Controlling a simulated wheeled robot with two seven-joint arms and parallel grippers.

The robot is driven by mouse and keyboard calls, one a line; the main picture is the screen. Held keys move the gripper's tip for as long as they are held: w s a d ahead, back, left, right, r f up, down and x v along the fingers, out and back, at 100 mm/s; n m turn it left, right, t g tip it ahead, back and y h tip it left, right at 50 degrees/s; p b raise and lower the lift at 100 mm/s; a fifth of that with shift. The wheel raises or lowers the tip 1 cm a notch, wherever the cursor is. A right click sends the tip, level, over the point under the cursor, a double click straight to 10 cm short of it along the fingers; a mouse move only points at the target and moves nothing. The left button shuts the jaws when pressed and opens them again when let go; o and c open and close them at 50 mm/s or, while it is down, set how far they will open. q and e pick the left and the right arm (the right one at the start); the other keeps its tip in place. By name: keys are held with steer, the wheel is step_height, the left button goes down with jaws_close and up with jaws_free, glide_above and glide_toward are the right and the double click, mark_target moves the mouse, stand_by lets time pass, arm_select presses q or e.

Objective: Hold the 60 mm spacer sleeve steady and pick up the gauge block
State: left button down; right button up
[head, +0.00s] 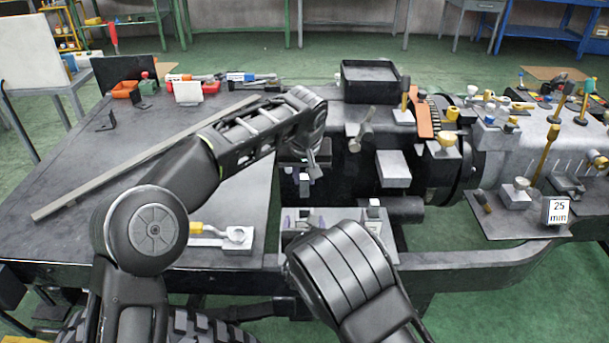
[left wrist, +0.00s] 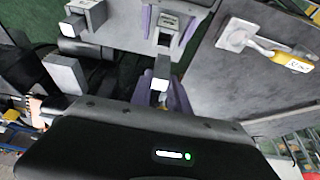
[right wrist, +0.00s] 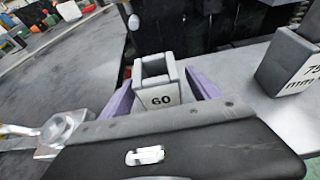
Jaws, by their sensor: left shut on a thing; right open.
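The spacer sleeve (right wrist: 160,100), a hollow square grey block marked 60, stands upright in the right wrist view with its top opening empty. My right gripper (right wrist: 160,88) is open, with one purple finger on each side of the sleeve. In the head view its wrist hides part of the tray around the sleeve (head: 302,222). My left gripper (head: 303,180) is shut on the gauge block (left wrist: 160,80), a slim grey bar with a white end. The block is clear of the sleeve and held above it, toward the back. It also shows at the top of the right wrist view (right wrist: 132,20).
Machine parts and a block marked 25 mm (head: 558,211) are at the right. The left tabletop (head: 110,175) is mostly free.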

steer(key=v, duration=0.9)
